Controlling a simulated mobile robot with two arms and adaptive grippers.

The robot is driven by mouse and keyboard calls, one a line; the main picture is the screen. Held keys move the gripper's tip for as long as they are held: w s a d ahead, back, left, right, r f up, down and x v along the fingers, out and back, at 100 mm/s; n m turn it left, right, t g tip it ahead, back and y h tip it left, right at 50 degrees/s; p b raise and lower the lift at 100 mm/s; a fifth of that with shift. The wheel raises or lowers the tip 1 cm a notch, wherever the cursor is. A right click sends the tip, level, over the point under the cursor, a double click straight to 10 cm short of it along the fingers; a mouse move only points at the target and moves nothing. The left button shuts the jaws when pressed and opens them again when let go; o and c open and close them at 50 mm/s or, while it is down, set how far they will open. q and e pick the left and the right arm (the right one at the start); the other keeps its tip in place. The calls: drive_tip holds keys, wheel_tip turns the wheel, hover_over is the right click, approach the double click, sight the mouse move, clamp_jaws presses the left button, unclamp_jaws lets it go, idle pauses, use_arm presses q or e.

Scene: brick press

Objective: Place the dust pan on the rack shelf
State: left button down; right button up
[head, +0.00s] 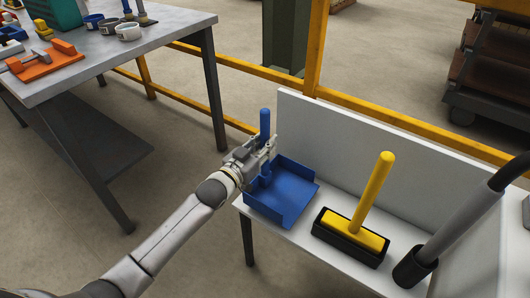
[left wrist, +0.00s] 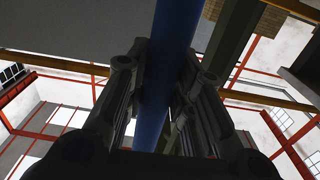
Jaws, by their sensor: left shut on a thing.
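The blue dust pan (head: 283,194) is at the left end of the white rack shelf (head: 305,235) in the head view. Its pan faces the front and its handle stands upright. My left gripper (head: 266,151) is shut around the blue handle. In the left wrist view the handle (left wrist: 165,80) runs between the fingers. The pan appears to be at the shelf surface, but I cannot tell whether it rests on it or hangs just above. My right gripper is not in view.
A yellow and black brush (head: 352,235) with an upright handle stands right of the dust pan. A dark grey tool (head: 450,228) leans at the shelf's right end. A white back panel (head: 340,140) rises behind. A grey table (head: 130,48) with several items is at upper left.

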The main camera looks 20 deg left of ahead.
use_arm(q)
drive_tip(key=shift+f, duration=1.25)
drive_tip(key=c, duration=1.6)
unclamp_jaws()
drive_tip(key=shift+f, duration=0.25)
drive_tip(key=o, duration=0.4)
drive_tip(key=shift+c, duration=0.2)
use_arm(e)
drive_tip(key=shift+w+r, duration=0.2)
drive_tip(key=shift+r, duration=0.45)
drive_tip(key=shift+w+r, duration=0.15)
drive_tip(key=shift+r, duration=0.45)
use_arm(q)
drive_tip(key=shift+s, duration=0.15)
